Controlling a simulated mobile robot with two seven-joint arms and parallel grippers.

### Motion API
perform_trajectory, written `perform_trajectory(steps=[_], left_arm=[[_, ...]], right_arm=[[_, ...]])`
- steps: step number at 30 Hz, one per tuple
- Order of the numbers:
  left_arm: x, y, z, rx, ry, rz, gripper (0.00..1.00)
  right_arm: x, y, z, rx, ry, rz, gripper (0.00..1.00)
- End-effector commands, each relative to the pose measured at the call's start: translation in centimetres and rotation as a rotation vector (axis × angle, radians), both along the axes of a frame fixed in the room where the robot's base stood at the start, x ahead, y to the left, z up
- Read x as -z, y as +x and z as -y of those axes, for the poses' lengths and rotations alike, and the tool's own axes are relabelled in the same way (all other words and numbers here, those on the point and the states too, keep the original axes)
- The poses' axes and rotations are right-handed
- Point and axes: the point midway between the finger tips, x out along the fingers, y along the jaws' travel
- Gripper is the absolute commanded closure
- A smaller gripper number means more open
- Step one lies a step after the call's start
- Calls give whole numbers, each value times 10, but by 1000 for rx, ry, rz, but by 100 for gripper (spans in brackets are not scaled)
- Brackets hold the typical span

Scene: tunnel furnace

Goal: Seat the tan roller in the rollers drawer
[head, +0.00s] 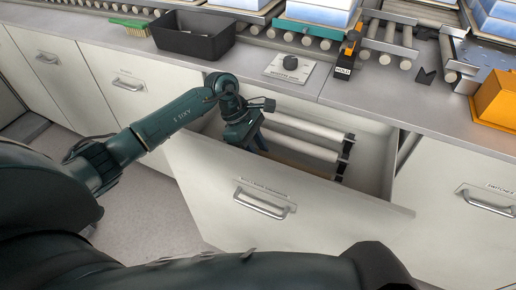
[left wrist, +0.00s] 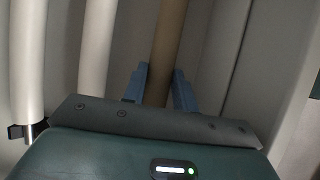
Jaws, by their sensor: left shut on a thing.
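The rollers drawer (head: 335,215) is pulled open below the counter. Inside it, pale rollers (head: 310,129) lie side by side, their right ends at a dark holder (head: 345,150). My left gripper (head: 258,140) reaches down into the drawer at the rollers' left end. In the left wrist view, the blue fingers of that gripper (left wrist: 160,88) are shut around the tan roller (left wrist: 168,40), one on each side. Pale rollers (left wrist: 97,45) run beside it on the left. Whether the tan roller rests in the holder is hidden. My right gripper is not in view.
On the counter above are a black bin (head: 193,36), a green brush (head: 130,27), a dial plate (head: 289,67), an orange-and-black hold device (head: 346,52) and an orange box (head: 495,100). A roller conveyor runs behind them. Closed drawers flank the open one.

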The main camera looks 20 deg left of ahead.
Motion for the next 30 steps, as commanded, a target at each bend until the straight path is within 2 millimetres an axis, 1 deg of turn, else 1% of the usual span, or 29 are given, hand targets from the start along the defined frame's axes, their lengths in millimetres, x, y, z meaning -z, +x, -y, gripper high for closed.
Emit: perform_trajectory(steps=[8,9,18,26,30], left_arm=[[-1,1,0,-1,-2,2,100],[-1,1,0,-1,-2,2,70],[0,0,0,0,-1,1,47],[-1,0,-1,-1,1,0,47],[-13,1,-9,-1,2,3,47]], right_arm=[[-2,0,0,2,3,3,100],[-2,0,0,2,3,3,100],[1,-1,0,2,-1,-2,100],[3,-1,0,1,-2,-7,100],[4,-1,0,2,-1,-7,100]])
